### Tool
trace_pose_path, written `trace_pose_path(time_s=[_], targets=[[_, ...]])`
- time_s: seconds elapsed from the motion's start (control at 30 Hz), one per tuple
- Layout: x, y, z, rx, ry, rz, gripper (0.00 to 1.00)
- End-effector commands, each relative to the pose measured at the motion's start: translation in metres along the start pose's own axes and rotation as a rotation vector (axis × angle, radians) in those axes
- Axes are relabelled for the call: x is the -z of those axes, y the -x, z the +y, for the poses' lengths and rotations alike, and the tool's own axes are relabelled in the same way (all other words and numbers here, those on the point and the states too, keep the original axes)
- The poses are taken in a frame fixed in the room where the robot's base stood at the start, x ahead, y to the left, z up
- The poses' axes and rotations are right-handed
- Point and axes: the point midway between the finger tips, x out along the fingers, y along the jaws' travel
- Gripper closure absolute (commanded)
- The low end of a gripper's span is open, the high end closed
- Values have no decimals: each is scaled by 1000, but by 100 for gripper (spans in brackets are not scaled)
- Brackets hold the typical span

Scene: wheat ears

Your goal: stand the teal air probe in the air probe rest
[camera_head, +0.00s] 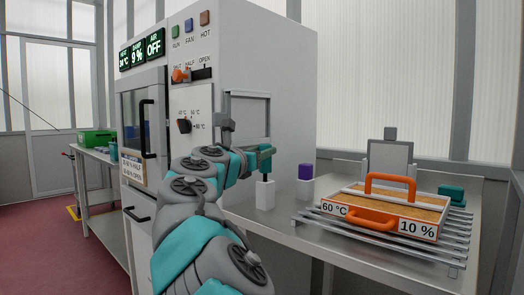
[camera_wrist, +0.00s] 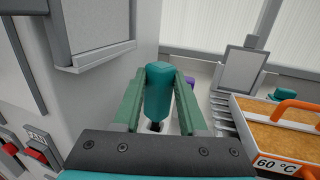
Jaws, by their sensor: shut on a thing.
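The teal air probe (camera_head: 266,163) is upright in the head view, with a thin dark stem below its thick handle. My gripper (camera_head: 263,149) is shut on the handle. In the wrist view the probe (camera_wrist: 158,92) stands between the two green fingers of my gripper (camera_wrist: 158,76). A white block, seemingly the air probe rest (camera_head: 264,196), stands on the steel table directly under the probe. The stem reaches down to the block's top in the head view. I cannot tell how far the stem is inside it. The rest is mostly hidden in the wrist view.
A purple-topped probe (camera_head: 305,171) stands in another white block close to the right. A grain tray (camera_head: 380,222) with orange handles sits on a slatted rack further right. The tall white dryer cabinet (camera_head: 280,90) rises close at the left and behind.

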Motion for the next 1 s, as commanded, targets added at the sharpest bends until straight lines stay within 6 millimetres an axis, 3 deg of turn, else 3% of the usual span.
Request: trace_pose_path(time_s=[0.8,0.83,1.0], targets=[[22,1,-1,2,-1,1,100],[23,1,-1,2,-1,1,58],[22,1,-1,2,-1,1,39]])
